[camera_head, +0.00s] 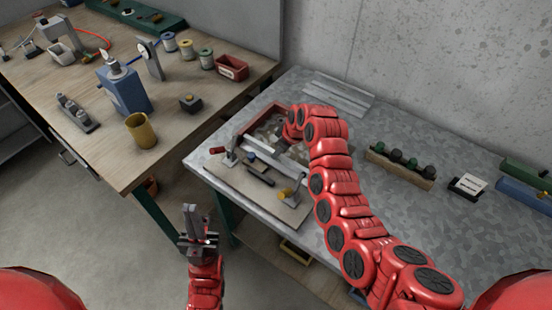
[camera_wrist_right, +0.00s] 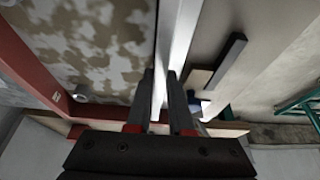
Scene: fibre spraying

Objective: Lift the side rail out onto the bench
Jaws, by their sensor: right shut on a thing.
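The side rail is a pale, straight metal bar (camera_head: 261,154) lying along the front of the red-edged frame (camera_head: 245,122) on the grey bench (camera_head: 420,230). In the right wrist view the rail (camera_wrist_right: 183,38) runs between the fingers of my right gripper (camera_wrist_right: 162,88), which is shut on it. In the head view my right arm hides much of this gripper and the frame's right side. The rail seems still at the frame; any lift is hard to tell. My left gripper (camera_head: 194,218) is empty, in front of the bench; its finger gap is unclear.
Loose strips (camera_head: 340,95) lie behind. A wooden holder (camera_head: 400,165) stands to the right. The bench's right front is clear.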

